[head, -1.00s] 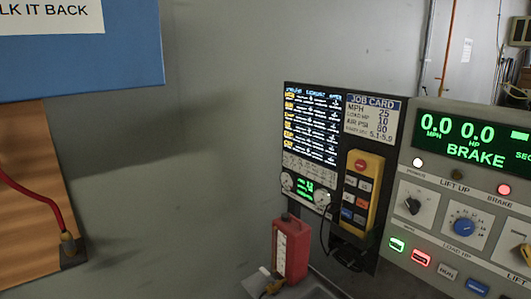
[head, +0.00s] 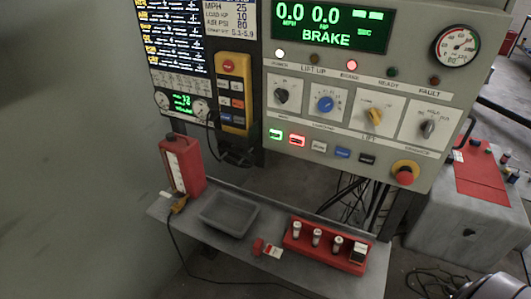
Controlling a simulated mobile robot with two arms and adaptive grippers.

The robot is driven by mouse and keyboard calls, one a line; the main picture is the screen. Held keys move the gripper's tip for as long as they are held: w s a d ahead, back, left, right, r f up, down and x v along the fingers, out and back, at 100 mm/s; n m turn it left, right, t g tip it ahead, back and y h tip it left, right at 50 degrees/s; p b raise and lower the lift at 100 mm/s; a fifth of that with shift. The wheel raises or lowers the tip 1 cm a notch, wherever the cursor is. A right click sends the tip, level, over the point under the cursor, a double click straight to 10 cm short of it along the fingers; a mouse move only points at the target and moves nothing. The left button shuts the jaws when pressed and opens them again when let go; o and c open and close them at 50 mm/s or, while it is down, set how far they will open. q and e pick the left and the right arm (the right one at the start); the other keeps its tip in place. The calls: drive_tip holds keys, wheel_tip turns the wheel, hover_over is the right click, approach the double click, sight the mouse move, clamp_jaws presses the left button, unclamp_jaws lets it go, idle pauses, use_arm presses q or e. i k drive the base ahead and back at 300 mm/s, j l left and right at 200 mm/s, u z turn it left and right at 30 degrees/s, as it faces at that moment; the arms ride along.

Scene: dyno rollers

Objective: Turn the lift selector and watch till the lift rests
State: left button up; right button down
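The lift selector (head: 374,116) is a yellow knob on a white plate marked LIFT, in the lower row of the grey control panel (head: 262,118). Its yellow grip is tilted a little. The small plate lettering is too fine to read. The green display (head: 331,24) reads 0.0 MPH, 0.0 HP and BRAKE. The lift-up lamp (head: 314,59) looks dim amber, while the brake lamp (head: 351,65) glows red and the power lamp (head: 279,53) glows white. Neither gripper shows in the head view.
A blue knob (head: 325,104), a black knob (head: 281,96), another selector (head: 427,127) and a red emergency stop (head: 404,176) surround it. Below, a shelf (head: 345,279) holds a grey tray (head: 228,215) and a red rack (head: 326,246). A yellow pendant (head: 234,92) hangs left.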

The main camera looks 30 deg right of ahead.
sight(375, 114)
drive_tip(key=z, duration=1.55)
drive_tip(key=k+l, duration=0.15)
drive_tip(key=l, duration=0.15)
drive_tip(key=k+l+z, duration=0.1)
drive_tip(key=k+l, duration=0.2)
drive_tip(key=l, duration=0.25)
